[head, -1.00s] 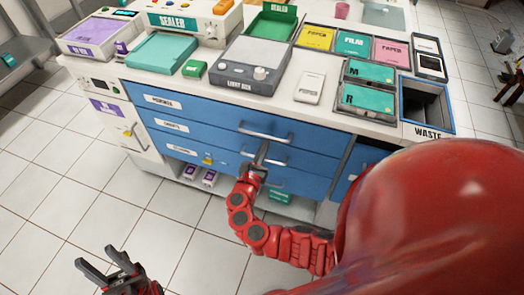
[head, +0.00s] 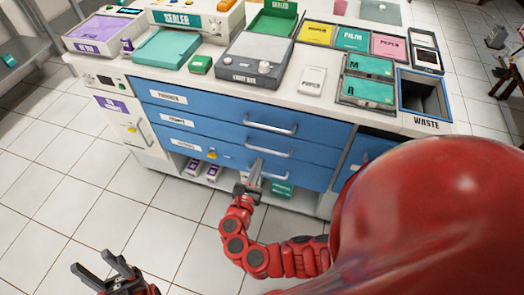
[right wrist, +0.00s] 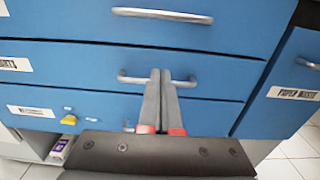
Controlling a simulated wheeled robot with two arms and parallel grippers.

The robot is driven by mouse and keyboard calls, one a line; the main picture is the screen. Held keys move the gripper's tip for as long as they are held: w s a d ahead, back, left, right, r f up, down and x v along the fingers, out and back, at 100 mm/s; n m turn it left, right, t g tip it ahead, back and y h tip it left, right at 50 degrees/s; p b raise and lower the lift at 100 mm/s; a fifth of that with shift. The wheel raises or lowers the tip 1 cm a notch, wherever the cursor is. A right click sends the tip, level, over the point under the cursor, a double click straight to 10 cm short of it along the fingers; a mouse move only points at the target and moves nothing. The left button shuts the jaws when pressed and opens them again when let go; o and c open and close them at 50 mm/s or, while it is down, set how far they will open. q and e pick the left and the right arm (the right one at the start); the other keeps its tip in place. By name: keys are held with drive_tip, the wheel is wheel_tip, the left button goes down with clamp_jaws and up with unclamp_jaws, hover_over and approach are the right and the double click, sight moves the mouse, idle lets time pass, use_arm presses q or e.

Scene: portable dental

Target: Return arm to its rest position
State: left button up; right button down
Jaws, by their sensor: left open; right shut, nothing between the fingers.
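My right gripper (head: 256,172) is in front of the blue drawers, near the lower drawer front. Its fingers are shut with nothing between them; in the right wrist view the closed fingertips (right wrist: 160,75) overlap the middle drawer handle (right wrist: 157,80) in the picture. Whether they touch it I cannot tell. The red right arm (head: 240,235) bends up from the bottom right. My left gripper (head: 108,268) is open and empty, low over the floor at the bottom left. All three blue drawers look closed.
The counter holds a sealer (head: 185,20), a dark grey box (head: 258,62), several labelled trays and a waste bin opening (head: 423,97). Purple and white boxes (head: 205,170) sit on the open shelf below the drawers. The tiled floor (head: 80,190) at left is clear.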

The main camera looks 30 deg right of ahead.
drive_tip(key=shift+v, duration=1.4)
